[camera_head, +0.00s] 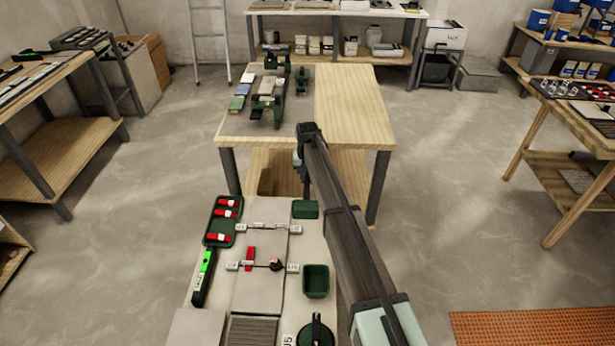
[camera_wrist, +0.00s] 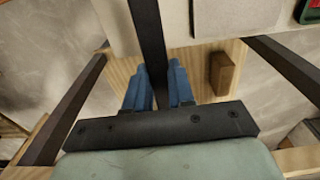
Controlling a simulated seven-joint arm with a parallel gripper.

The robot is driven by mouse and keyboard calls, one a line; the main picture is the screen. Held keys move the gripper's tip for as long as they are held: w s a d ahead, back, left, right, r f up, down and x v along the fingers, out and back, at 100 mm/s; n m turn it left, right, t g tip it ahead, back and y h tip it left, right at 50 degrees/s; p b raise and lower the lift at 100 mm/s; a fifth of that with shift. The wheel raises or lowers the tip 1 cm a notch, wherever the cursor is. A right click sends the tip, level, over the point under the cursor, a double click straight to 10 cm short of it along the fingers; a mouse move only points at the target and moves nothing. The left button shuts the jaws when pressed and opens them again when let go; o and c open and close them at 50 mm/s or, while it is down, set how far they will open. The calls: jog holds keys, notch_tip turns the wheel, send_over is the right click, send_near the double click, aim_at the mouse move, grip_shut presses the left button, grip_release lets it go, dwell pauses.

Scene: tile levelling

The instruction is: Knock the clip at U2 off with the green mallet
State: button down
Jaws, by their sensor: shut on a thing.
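My gripper (camera_head: 298,160) is beyond the far end of the work surface in the head view, high on the right side. In the wrist view its blue fingers (camera_wrist: 158,68) are shut on a dark bar, the mallet's handle (camera_wrist: 148,30). The green mallet's head (camera_head: 305,209) shows as a dark green block near the far right of the work surface; it is outside the wrist view. A red clip piece (camera_head: 250,258) stands between the grey tiles (camera_head: 266,245). A dark round piece (camera_head: 277,265) lies right of it. Small white labels are unreadable, so I cannot tell which is U2.
A green tray (camera_head: 209,239) with red pieces and a green level (camera_head: 203,278) lie on the left. A green bin (camera_head: 316,281) stands on the right. A wooden table (camera_head: 348,110) is behind, with a brown block (camera_wrist: 222,72) below the gripper in the wrist view.

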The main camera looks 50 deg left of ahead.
jog(key=shift+f, duration=3.55)
jog(key=s+a, duration=0.2)
jog(key=a, duration=0.1)
jog(key=shift+s, duration=0.4)
jog(key=shift+d, duration=0.1)
jog(key=shift+r, duration=0.1)
notch_tip(320, 180, up, 8)
jog(key=w+d, duration=0.1)
jog(key=shift+w+d, duration=0.2)
